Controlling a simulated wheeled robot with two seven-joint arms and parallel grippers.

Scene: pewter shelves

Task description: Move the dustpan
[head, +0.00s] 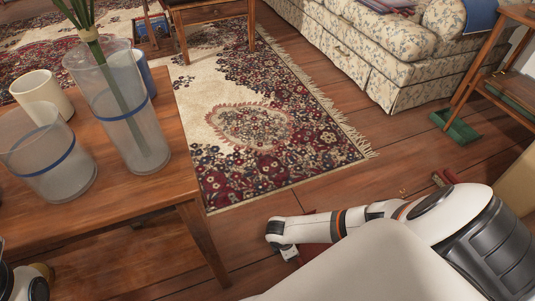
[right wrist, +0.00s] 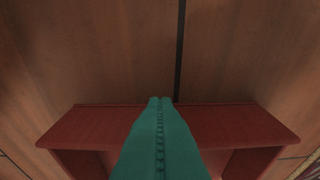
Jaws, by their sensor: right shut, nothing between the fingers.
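In the right wrist view, a red object (right wrist: 85,125) with a broad flat top and side parts below it lies across the lower half, close to the wooden floor. It may be the dustpan, but I cannot tell for sure. My right gripper (right wrist: 160,100) has its teal fingers pressed together, with nothing between them. The fingers hide the middle of the red object, and I cannot tell whether they touch it. In the head view, my right arm reaches left, low over the floor, to its hand near the table. My left gripper is out of view.
A wooden table (head: 70,220) at the left bears a tall vase (head: 120,115), a wide glass (head: 45,155) and cups. A patterned rug (head: 250,130) lies beyond. A shallow green tray-like object (head: 456,131) lies by the floral sofa (head: 375,50). Floor between table and sofa is partly free.

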